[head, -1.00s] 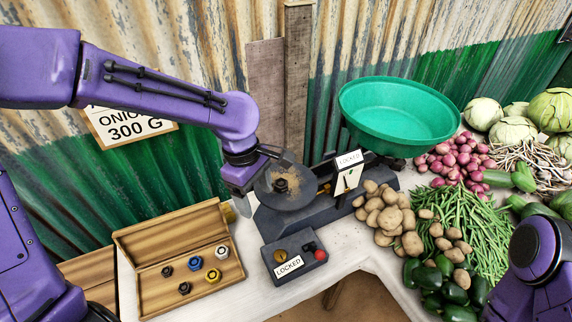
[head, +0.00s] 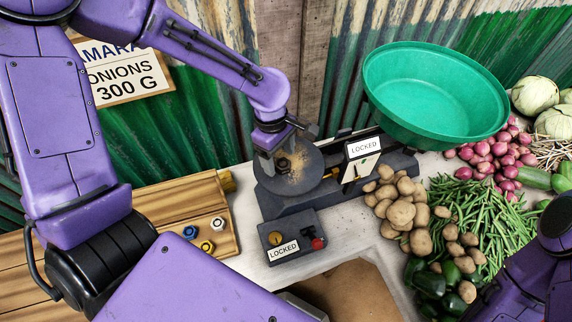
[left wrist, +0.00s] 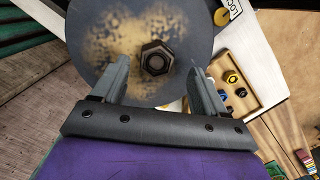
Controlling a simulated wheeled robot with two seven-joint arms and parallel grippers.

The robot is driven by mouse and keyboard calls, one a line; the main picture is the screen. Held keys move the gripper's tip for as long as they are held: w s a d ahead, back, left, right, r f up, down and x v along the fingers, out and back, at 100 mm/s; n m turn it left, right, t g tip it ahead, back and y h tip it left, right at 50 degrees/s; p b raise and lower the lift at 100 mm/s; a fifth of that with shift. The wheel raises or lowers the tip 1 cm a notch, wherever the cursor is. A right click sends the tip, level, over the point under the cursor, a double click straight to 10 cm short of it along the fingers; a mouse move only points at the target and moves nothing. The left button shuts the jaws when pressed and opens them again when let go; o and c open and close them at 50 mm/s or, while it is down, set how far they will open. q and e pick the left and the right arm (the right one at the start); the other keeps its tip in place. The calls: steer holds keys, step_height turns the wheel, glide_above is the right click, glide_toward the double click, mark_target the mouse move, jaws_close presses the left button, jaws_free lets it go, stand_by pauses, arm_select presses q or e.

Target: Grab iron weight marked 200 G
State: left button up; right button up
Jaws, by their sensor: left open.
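A dark hexagonal iron weight (left wrist: 156,58) stands on the grey, dusty round plate of the scale (head: 300,182); it also shows in the head view (head: 284,164). Its mark is not readable. My left gripper (head: 272,166) is open over the plate. In the left wrist view, the weight is just beyond the gap between its fingertips (left wrist: 158,72), with no clear contact. Other weights sit in an open wooden box (head: 232,240): a white one (head: 217,224), a blue one (head: 190,232) and a yellow one (head: 207,246). Their marks are unreadable. My right gripper is out of view.
A control box (head: 290,236) with a red knob stands in front. Potatoes (head: 400,205), beans (head: 465,215) and onions (head: 492,155) fill the right. My left arm hides part of the wooden box.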

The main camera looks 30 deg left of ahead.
arm_select(q)
steer(key=shift+w+d+f, duration=0.1)
steer(key=shift+w+f, duration=0.25)
steer(key=shift+f, duration=0.45)
steer(key=shift+w+d+f, duration=0.1)
steer(key=shift+d+f, duration=0.05)
steer(key=shift+f, duration=0.05)
steer(key=shift+s+d+r, duration=0.2)
steer(key=shift+s, duration=0.25)
steer(key=c, duration=0.4)
steer(key=shift+a, duration=0.15)
steer(key=c, duration=0.9)
